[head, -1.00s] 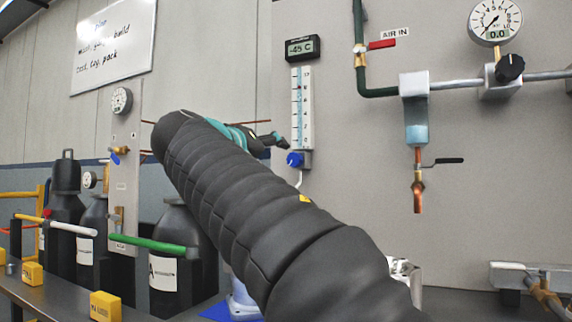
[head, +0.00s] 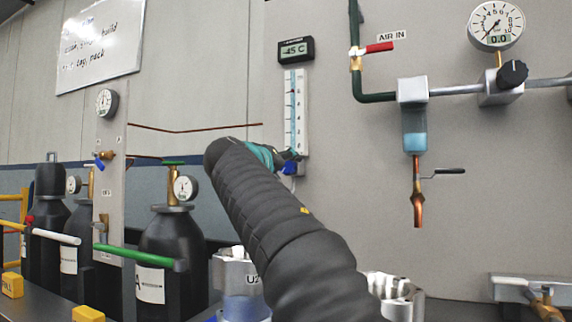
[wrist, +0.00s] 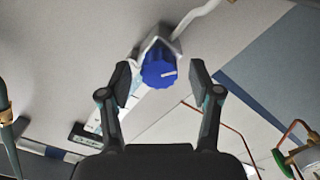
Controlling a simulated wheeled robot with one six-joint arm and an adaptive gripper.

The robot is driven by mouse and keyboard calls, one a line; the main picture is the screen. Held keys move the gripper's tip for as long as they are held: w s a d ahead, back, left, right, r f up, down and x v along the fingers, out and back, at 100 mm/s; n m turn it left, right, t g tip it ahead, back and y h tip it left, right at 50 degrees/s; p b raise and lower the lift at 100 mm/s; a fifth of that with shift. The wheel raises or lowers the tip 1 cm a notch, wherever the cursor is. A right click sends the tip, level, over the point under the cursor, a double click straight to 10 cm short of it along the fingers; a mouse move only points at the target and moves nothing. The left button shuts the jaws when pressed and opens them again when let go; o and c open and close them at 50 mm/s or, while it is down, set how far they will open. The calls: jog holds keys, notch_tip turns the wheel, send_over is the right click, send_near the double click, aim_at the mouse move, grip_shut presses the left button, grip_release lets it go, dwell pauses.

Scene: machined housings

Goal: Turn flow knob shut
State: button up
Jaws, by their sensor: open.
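The flow knob (wrist: 158,70) is blue and ribbed with a white mark, at the end of the flowmeter tube. In the wrist view it lies between the two fingertips of my gripper (wrist: 160,75), with gaps on both sides. My gripper is open and holds nothing. How far the fingertips are from the knob in depth is hard to tell. In the head view the flowmeter (head: 297,110) is a white scaled tube on the grey panel, and the knob at its foot is mostly hidden behind my gripper (head: 288,157).
A red-handled air valve (head: 379,47), a filter bowl (head: 414,130) and a pressure gauge (head: 496,24) are on the panel to the right. A temperature display (head: 296,50) sits above the flowmeter. Black gas bottles (head: 172,236) stand at the left.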

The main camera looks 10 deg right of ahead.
jog(key=shift+w+d, duration=0.45)
jog(key=shift+w, duration=0.15)
jog(key=c, duration=1.1)
jog(key=shift+c, duration=0.2)
jog(key=shift+n, duration=0.3)
